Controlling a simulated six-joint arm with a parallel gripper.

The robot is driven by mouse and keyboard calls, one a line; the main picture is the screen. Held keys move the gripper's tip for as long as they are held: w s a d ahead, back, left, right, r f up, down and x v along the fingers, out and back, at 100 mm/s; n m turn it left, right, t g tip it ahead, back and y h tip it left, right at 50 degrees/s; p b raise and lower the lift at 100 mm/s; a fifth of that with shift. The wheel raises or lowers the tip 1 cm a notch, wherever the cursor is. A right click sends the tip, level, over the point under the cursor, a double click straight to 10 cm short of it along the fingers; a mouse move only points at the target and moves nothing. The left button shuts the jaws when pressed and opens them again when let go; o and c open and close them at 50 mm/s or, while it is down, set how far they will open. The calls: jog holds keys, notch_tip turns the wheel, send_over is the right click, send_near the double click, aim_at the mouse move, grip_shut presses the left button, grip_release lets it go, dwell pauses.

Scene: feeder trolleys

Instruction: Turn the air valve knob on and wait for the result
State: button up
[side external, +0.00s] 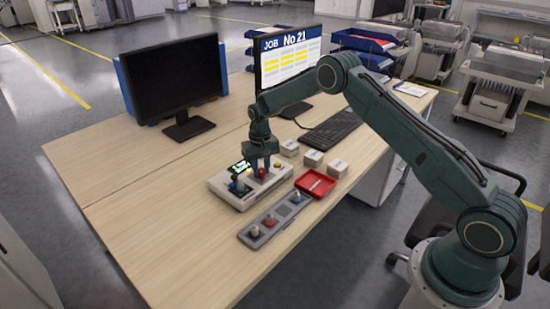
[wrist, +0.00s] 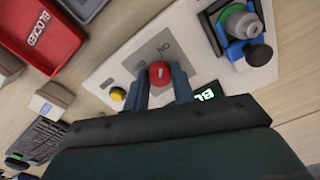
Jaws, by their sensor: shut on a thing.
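The red valve knob (wrist: 161,73) sits on a grey plate marked ON, on top of a white control box (side external: 236,196). My gripper (wrist: 161,86) points down over the box, with one finger on each side of the knob, shut on it. In the side view my gripper (side external: 262,174) largely hides the knob. Beside the knob are a yellow button (wrist: 118,94) and a small lit display (wrist: 208,95), its text partly covered by my gripper. The knob's exact turn angle is hard to tell.
A blue-and-green fitting with a black knob (wrist: 259,54) stands on the box. A grey strip with several knobs (side external: 256,236) and a red tray marked BLOCKED (wrist: 72,42) lie nearby. Small boxes (side external: 313,158), a keyboard (side external: 335,128) and monitors (side external: 175,75) stand behind. The left tabletop is clear.

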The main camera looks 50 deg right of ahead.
aim_at(261, 170)
dwell(0.3)
jog(key=o, duration=1)
notch_tip(261, 170, up, 14)
dwell(0.4)
